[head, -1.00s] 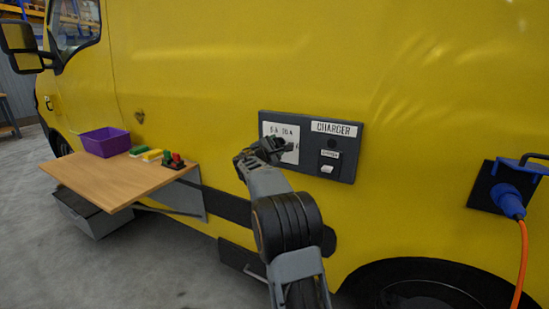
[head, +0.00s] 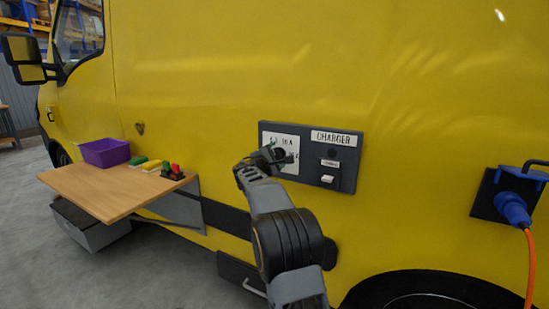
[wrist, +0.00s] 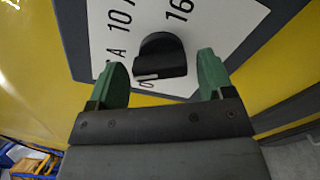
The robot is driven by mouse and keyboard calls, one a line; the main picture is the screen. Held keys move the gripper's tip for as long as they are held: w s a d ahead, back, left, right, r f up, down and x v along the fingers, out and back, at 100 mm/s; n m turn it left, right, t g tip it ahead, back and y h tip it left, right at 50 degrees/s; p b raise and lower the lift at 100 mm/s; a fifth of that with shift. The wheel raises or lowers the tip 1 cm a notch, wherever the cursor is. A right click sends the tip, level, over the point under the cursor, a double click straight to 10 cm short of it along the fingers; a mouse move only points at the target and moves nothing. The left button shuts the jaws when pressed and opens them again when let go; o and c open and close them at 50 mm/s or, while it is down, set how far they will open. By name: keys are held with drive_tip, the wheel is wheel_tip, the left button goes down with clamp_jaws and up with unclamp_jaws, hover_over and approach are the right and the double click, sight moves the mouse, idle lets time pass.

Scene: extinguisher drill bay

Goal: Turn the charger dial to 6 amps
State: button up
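The charger dial (wrist: 165,52) is a black knob on a white plate (wrist: 100,35) marked 0, 10 A, 16 and a partly hidden A label. A pale mark shows at the knob's lower left in the wrist view, close to the 0. My gripper (wrist: 162,66) is open, its green fingers to either side of the dial's near end. I cannot tell whether either finger touches it. In the head view my gripper (head: 272,157) is in front of the plate (head: 283,133) and hides part of the dial.
A wooden shelf (head: 110,195) with a purple bin (head: 105,152) juts out at left. A blue plug (head: 513,208) with an orange cable is at right.

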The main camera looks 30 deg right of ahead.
drive_tip(key=shift+o, duration=0.5)
drive_tip(key=shift+a, duration=0.1)
drive_tip(key=b+v, duration=0.1)
drive_tip(key=v, duration=1.2)
drive_tip(key=shift+s+a, duration=0.25)
drive_tip(key=shift+f, duration=0.15)
